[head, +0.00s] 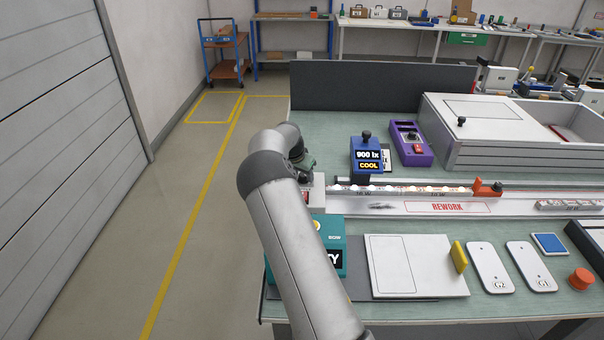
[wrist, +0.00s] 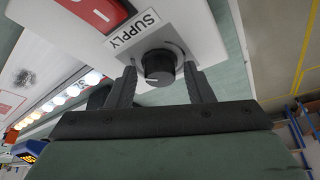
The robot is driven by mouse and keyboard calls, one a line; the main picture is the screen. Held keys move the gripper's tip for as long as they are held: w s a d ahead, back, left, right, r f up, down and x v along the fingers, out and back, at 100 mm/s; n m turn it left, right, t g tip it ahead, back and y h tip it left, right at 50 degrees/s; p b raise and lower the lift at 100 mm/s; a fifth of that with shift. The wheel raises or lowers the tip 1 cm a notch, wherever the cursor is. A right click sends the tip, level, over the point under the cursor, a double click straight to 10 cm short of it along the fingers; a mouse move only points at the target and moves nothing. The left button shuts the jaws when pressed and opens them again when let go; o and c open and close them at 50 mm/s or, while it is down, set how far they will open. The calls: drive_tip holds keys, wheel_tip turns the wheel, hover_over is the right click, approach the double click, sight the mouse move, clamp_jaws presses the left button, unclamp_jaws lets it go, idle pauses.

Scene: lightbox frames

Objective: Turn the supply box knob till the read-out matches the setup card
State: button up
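In the wrist view, the white supply box (wrist: 195,28), labelled SUPPLY, carries a round black knob (wrist: 160,67) with a white pointer line. My gripper (wrist: 159,72) is open, with one finger on each side of the knob and a small gap visible at both sides. In the head view, the supply box (head: 318,190) is mostly hidden behind my arm and its knob cannot be seen. A blue read-out unit (head: 367,170) shows "900 lx" and "COOL". A partly hidden card (head: 388,160) stands behind it; its text is not legible, and I cannot tell whether it is the setup card.
A lit lamp strip (head: 420,189) runs right from the supply box, above a REWORK tray (head: 462,207). A red switch (wrist: 95,12) is beside the knob. A purple box (head: 411,143) stands behind. A teal box (head: 331,235) and white panel (head: 418,265) lie in front.

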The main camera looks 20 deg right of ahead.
drive_tip(key=c, duration=0.7)
drive_tip(key=shift+c, duration=0.2)
drive_tip(key=shift+f+b, duration=0.1)
drive_tip(key=shift+b, duration=0.35)
